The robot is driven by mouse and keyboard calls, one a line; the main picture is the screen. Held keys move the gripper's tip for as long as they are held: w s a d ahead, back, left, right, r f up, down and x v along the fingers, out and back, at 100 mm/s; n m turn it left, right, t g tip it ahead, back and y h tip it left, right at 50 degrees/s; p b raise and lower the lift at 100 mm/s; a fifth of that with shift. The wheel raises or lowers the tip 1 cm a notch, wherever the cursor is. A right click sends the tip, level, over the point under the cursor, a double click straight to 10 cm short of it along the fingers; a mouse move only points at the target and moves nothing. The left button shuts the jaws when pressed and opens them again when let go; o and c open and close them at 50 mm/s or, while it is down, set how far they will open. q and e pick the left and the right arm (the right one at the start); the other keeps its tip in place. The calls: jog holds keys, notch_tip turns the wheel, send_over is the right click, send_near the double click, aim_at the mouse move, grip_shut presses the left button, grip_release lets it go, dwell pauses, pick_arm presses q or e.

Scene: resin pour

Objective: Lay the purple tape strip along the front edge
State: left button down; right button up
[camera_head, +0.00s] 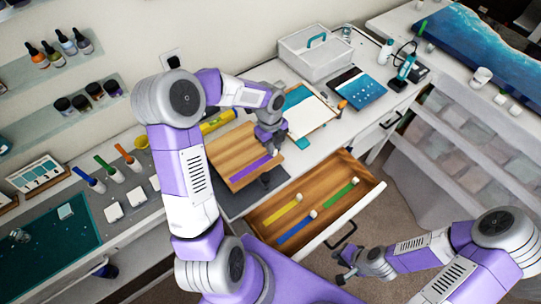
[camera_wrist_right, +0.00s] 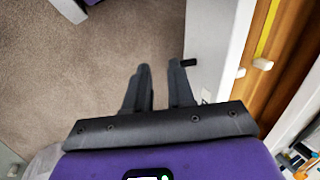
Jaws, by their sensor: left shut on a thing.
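The purple tape strip (camera_head: 251,167) lies on or just above the wooden board (camera_head: 226,149), along its front edge. My left gripper (camera_head: 271,177) is shut on the strip's right end, at the board's front right corner. The fingers hide that end, and I cannot tell whether the whole strip touches the wood. My right gripper (camera_head: 344,275) is open and empty, low in front of the drawer. In the right wrist view its two fingers (camera_wrist_right: 160,85) stand apart with only carpet between them.
An open wooden drawer (camera_head: 359,203) below the bench holds a yellow strip (camera_head: 282,210), a blue strip (camera_head: 295,231) and a green strip (camera_head: 341,196). Carpet is clear around my right gripper.

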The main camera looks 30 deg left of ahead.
pick_arm(q)
notch_tip(320, 180, down, 5)
jog(key=shift+r, duration=0.1)
jog(key=shift+f, duration=0.2)
jog(key=shift+f+b, duration=0.2)
jog(key=shift+b, duration=0.1)
jog(key=c, duration=1.1)
grip_release()
jog(key=shift+r, duration=0.1)
